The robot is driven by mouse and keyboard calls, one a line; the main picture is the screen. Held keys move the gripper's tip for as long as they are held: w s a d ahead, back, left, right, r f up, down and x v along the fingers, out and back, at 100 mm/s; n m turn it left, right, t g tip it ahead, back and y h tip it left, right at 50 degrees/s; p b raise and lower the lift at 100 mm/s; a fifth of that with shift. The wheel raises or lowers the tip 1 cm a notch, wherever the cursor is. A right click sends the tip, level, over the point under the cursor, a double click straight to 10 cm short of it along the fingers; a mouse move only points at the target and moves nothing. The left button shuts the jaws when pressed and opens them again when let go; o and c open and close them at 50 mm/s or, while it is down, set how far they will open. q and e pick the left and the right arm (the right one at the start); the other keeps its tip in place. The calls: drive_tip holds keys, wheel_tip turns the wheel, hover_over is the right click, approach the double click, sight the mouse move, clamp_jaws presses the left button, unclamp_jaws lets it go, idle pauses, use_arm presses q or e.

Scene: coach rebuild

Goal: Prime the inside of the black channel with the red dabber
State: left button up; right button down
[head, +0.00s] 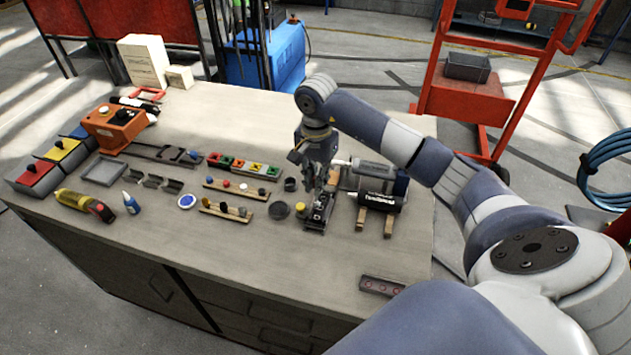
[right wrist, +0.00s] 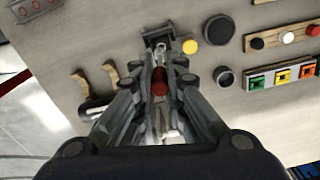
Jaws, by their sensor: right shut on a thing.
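My right gripper (head: 313,188) points down over a dark, channel-like fixture (head: 320,214) near the front right of the bench. In the right wrist view the gripper (right wrist: 159,88) is shut on a red, round-ended piece (right wrist: 160,80), which looks like the red dabber. The dark fixture (right wrist: 157,36) shows just beyond the fingertips. I cannot tell whether the red end touches it or is inside it. The inside of the fixture is mostly hidden by the gripper. My left gripper is not in view.
A yellow-topped piece (head: 300,207) and a round dark dish (head: 279,210) stand close left of the fixture. Wooden racks with coloured knobs (head: 235,188) lie further left. A black cylinder on wooden rests (head: 379,201) is close right. The bench front is mostly clear.

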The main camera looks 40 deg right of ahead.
drive_tip(key=shift+r, duration=1.1)
idle(0.3)
